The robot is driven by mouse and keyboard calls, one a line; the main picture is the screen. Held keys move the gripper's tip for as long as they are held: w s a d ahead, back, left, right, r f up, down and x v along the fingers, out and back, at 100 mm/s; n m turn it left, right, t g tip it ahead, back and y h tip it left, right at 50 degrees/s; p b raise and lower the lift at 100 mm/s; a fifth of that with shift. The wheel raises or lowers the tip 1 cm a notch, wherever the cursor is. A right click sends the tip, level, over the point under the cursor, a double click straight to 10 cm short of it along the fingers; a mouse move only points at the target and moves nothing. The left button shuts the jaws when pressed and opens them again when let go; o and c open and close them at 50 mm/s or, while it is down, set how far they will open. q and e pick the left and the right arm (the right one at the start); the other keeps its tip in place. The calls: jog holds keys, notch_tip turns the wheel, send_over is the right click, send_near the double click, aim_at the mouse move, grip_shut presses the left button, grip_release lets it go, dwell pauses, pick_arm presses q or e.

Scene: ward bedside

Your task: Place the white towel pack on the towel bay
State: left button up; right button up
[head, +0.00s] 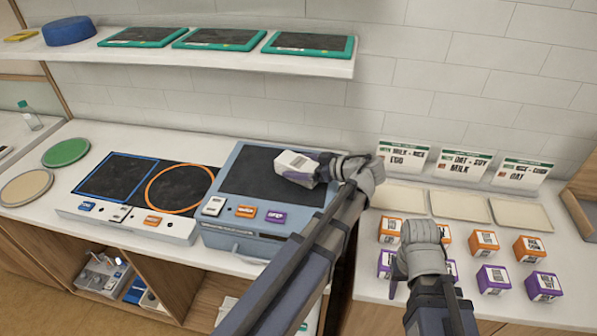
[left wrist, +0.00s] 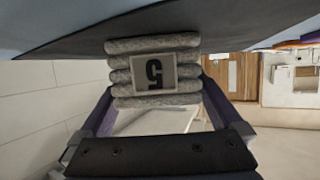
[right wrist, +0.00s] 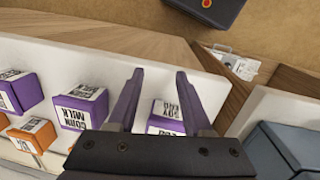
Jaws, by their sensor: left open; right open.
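The white towel pack (head: 293,163) is on or just above the dark top (head: 262,172) of the blue-grey unit in the head view. In the left wrist view the pack (left wrist: 153,45) shows as stacked grey-white rolls with a label reading 5. My left gripper (head: 311,168) is open, its purple fingers on either side of the near part of the pack. Whether they touch it I cannot tell. My right gripper (right wrist: 158,80) is open and empty above a purple-and-white box (right wrist: 166,117). No bay label is readable, so I cannot tell which surface is the towel bay.
Left of the unit is a white panel with a blue square outline (head: 115,176) and an orange circle outline (head: 180,188). Green (head: 66,152) and beige (head: 27,187) discs lie further left. Several orange and purple boxes (head: 492,279), cream trays (head: 460,206) and sign cards (head: 464,164) fill the right.

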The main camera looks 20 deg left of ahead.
aim_at(299, 162)
pick_arm(q)
jog(key=shift+a+f, duration=0.2)
jog(key=shift+a, duration=0.2)
jog(key=c, duration=1.5)
jog(key=shift+r, duration=0.15)
notch_tip(299, 162, up, 10)
jog(key=p, duration=1)
